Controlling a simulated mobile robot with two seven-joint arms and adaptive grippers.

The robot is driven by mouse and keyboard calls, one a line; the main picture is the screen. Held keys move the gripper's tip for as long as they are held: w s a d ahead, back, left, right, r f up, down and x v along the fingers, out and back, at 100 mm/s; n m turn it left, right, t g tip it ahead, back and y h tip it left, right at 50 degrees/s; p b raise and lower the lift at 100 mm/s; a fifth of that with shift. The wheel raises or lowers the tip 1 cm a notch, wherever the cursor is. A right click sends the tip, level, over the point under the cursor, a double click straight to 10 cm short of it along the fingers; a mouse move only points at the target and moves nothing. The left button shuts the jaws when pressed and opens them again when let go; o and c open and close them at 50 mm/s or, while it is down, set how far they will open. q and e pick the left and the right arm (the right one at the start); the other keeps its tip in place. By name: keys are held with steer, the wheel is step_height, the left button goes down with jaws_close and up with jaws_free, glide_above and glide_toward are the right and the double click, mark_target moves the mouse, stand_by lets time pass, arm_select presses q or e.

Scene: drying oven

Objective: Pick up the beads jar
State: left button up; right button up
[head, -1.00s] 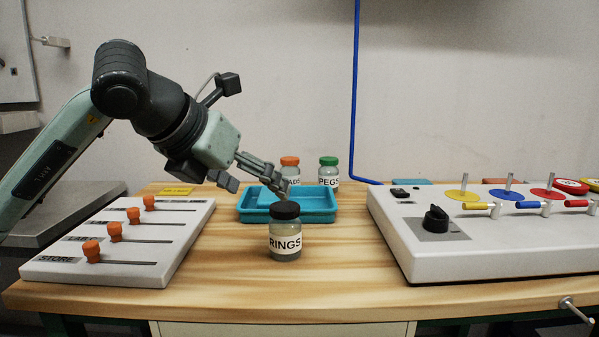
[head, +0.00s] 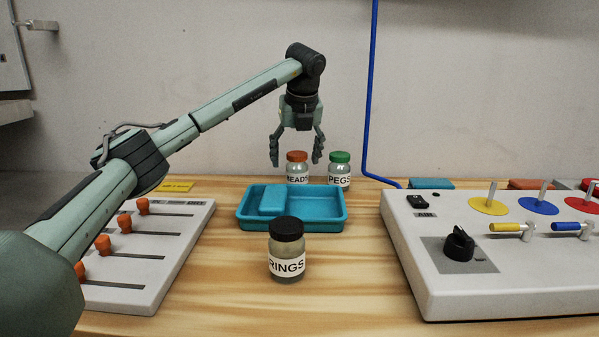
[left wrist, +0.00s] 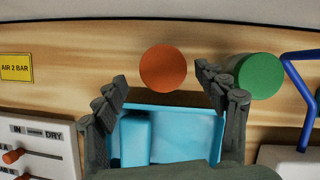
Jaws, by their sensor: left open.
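The beads jar (head: 297,168) has an orange lid and stands upright at the back of the table, behind the blue tray (head: 338,224). Its orange lid also shows in the left wrist view (left wrist: 163,67), just past and between the fingertips. My left gripper (head: 296,162) points down above the beads jar, open and empty, with a finger to each side of the lid. In the left wrist view its fingers (left wrist: 158,80) are spread wide. My right gripper is not in view.
The green-lidded pegs jar (head: 340,170) stands close to the right of the beads jar. The black-lidded rings jar (head: 287,252) stands in front of the tray. A slider panel (head: 180,225) lies left, a control box (head: 480,290) right. A blue hose (head: 370,90) runs down the wall.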

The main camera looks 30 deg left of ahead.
mark_target(298, 163)
arm_select(q)
steer(key=x, duration=0.4)
steer(key=shift+w+d+f+p, duration=0.2)
steer(key=shift+d+f+p, duration=0.1)
steer(key=shift+f, duration=0.15)
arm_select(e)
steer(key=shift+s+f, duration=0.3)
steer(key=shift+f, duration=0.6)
arm_select(q)
steer(key=c, duration=1.2)
steer(key=shift+c, duration=0.5)
steer(key=shift+r, duration=0.15)
